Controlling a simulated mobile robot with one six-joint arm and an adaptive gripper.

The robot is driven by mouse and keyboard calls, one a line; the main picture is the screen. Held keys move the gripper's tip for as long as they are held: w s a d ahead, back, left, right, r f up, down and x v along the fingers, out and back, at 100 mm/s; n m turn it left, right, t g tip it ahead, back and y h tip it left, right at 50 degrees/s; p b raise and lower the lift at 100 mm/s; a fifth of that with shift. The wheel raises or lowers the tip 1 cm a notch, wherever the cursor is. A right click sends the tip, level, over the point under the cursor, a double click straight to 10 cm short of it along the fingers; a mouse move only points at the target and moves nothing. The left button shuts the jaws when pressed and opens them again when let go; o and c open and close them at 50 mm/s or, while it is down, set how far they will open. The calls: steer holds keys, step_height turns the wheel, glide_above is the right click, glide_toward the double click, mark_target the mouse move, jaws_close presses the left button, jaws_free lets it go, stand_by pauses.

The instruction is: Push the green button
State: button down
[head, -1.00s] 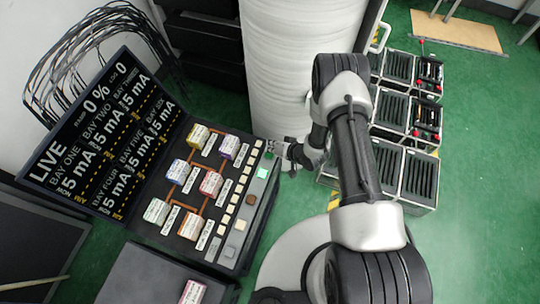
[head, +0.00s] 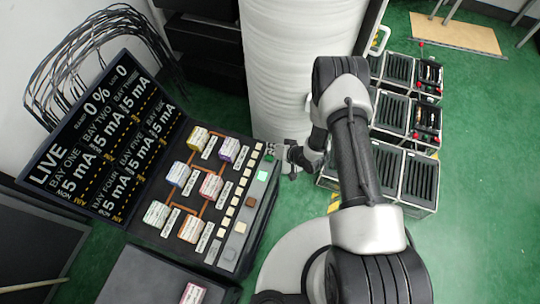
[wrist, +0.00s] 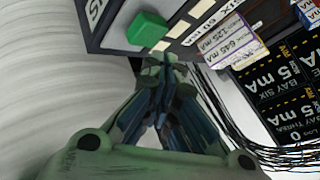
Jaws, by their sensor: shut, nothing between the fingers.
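The green button (wrist: 147,30) is a raised block near the corner of the dark console in the wrist view. In the head view it is a small dark-green spot (head: 268,157) at the console's upper right edge, partly hidden by my gripper. My gripper (wrist: 160,62) is shut and empty, its fingertips just below the button in the wrist picture. In the head view my gripper (head: 276,152) reaches the console edge from the right. I cannot tell whether the tips touch the button.
The console (head: 146,227) carries coloured labelled blocks, small cream keys, a pale green square (head: 262,176) and a brown square (head: 251,202). A tilted screen (head: 103,140) stands behind it. A white column (head: 295,70) stands close behind my gripper. Black-slatted crates (head: 420,180) are at right.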

steer(key=shift+f, duration=0.15)
steer(key=shift+f+b, duration=0.3)
steer(key=shift+b, duration=0.2)
steer(key=shift+f+b, duration=0.55)
stand_by(0.7)
steer(key=shift+r, duration=0.1)
steer(key=shift+r+p, duration=0.7)
steer(key=shift+r, duration=0.25)
steer(key=shift+r, duration=0.1)
step_height(320, 180, up, 6)
steer(key=p, duration=0.4)
